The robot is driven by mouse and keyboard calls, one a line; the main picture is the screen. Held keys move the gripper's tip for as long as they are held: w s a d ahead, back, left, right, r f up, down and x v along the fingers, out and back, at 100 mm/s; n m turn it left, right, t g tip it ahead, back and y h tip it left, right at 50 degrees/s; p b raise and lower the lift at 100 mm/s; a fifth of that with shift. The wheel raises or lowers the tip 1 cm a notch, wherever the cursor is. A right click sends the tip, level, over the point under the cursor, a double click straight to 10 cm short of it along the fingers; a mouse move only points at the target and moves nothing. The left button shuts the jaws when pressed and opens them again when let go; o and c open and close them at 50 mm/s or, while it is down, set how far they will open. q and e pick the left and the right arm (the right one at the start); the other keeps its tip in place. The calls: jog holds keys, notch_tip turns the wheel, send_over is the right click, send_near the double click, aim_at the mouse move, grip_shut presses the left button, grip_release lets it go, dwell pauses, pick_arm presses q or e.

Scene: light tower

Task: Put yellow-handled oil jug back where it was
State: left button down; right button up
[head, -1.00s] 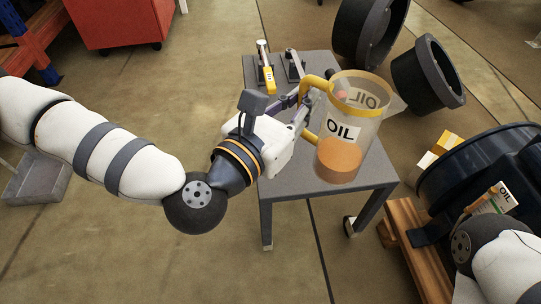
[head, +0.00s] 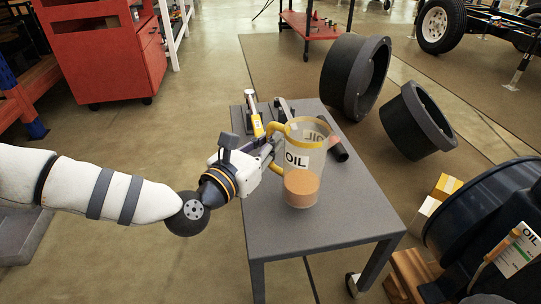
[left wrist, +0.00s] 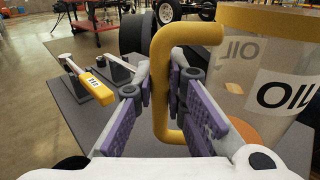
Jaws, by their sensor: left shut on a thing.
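The oil jug (head: 303,160) is clear with a yellow rim, a yellow handle, a white OIL label and amber oil in the bottom. It is upright at the grey table (head: 330,228); I cannot tell whether its base touches the top. My left gripper (head: 268,158) is shut on the jug's yellow handle, left of its body. In the left wrist view the purple finger pads (left wrist: 168,105) are on both sides of the handle (left wrist: 165,70). My right gripper is not in view.
Yellow-handled tools (head: 256,122) lie on the table behind the jug, with a dark cylinder (head: 338,150) at right. Black rings (head: 420,120) stand on the floor beyond. Another OIL-labelled container (head: 515,255) is at far right.

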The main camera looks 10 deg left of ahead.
aim_at(270, 165)
pick_arm(q)
notch_tip(270, 165, down, 3)
jog(key=shift+f+b, duration=0.1)
jog(key=shift+b, duration=0.2)
jog(key=shift+r, duration=0.25)
jog(key=shift+f, duration=0.15)
jog(key=c, duration=2)
grip_release()
jog(key=shift+s+f, duration=0.1)
jog(key=shift+f, duration=0.05)
jog(key=o, duration=0.4)
jog(key=shift+c, duration=0.2)
jog(key=shift+r, duration=0.3)
jog(key=p+v, duration=0.2)
jog(key=v, duration=1)
